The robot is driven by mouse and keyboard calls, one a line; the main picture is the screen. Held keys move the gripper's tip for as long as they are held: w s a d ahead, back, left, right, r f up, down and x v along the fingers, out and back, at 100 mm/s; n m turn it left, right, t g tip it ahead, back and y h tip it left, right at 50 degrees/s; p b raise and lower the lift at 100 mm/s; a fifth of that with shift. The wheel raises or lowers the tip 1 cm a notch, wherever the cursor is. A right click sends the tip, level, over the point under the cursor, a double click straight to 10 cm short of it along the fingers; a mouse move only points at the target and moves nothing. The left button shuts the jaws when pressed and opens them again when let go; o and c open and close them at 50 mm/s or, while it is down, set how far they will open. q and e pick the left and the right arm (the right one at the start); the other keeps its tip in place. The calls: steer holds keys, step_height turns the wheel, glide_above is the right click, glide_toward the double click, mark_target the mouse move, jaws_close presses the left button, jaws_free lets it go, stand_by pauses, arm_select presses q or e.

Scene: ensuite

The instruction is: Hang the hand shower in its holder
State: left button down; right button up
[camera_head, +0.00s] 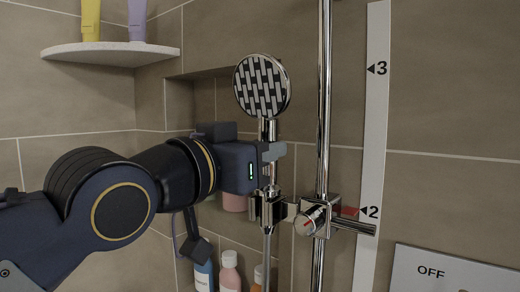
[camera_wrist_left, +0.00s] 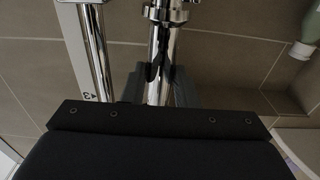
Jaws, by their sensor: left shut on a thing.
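The chrome hand shower has a round patterned head (camera_head: 262,85) facing me, upright in the head view. My left gripper (camera_head: 270,152) comes in from the left and is shut on its handle, below the head. The handle (camera_wrist_left: 158,55) also shows between the fingers in the left wrist view. The chrome holder (camera_head: 267,208) is directly below the gripper, and the handle's lower end meets it. The hose (camera_head: 267,246) hangs below the holder. I cannot tell whether the handle is fully seated or just in front. My right gripper is not in view.
The holder's slider with its knob (camera_head: 310,220) sits on the vertical rail (camera_head: 323,100), by mark 2 of the white scale strip (camera_head: 371,110). A corner shelf (camera_head: 110,53) with two tubes is at upper left. Bottles (camera_head: 230,272) stand in the niche behind. An OFF panel (camera_head: 450,272) is lower right.

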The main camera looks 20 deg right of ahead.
arm_select(q)
steer(key=c, duration=1.2)
jaws_free()
steer(key=shift+o, duration=0.7)
steer(key=shift+a, duration=0.1)
steer(key=b+v, duration=0.2)
steer(key=v, duration=0.5)
steer(key=w+a+f+n+g+y, duration=0.1)
steer(key=a+f+n+y, duration=0.25)
steer(key=a+f, duration=0.75)
steer(key=w+a+f+n+y, duration=0.1)
steer(key=a+f+n+y, duration=0.35)
steer(key=f, duration=1.05)
steer(key=s+a+f+n+g+y, duration=0.1)
steer(key=s+a+f, duration=0.2)
steer(key=f, duration=0.4)
steer(key=s+a+f+n+g+y, duration=0.1)
steer(key=s+a+f+g, duration=0.1)
steer(key=s+a+f, duration=0.2)
steer(key=s+a+f+n+g, duration=0.1)
steer(key=s+a+f+n, duration=0.1)
steer(key=s+f, duration=0.5)
step_height(320, 180, down, 4)
steer(key=shift+a+f+g+y, duration=0.25)
steer(key=shift+a+g+y, duration=0.15)
steer(key=shift+a, duration=0.4)
steer(key=shift+w, duration=0.1)
